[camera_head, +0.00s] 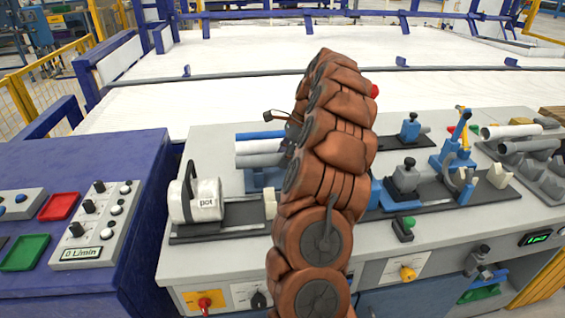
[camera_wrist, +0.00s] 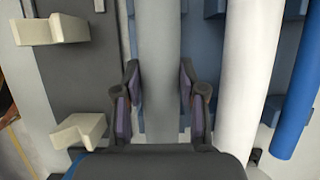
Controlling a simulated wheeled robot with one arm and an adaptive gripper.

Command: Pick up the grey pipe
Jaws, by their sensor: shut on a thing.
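The grey pipe (camera_wrist: 160,50) runs lengthwise through the middle of the wrist view, between the two fingers of my gripper (camera_wrist: 160,103). My gripper is shut on it, with one finger on each side. In the head view the grey pipe (camera_head: 257,160) is at the front of a blue rack (camera_head: 262,180), its right part hidden behind my arm. A white pipe (camera_wrist: 250,60) and a blue pipe (camera_wrist: 300,90) lie beside it on the right in the wrist view. I cannot tell whether the grey pipe touches the rack.
Cream blocks (camera_wrist: 78,130) are left of my gripper. Clamps (camera_head: 405,180) stand right of my arm, and more pipes (camera_head: 512,131) lie farther right. A blue control desk (camera_head: 140,215) is at the left.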

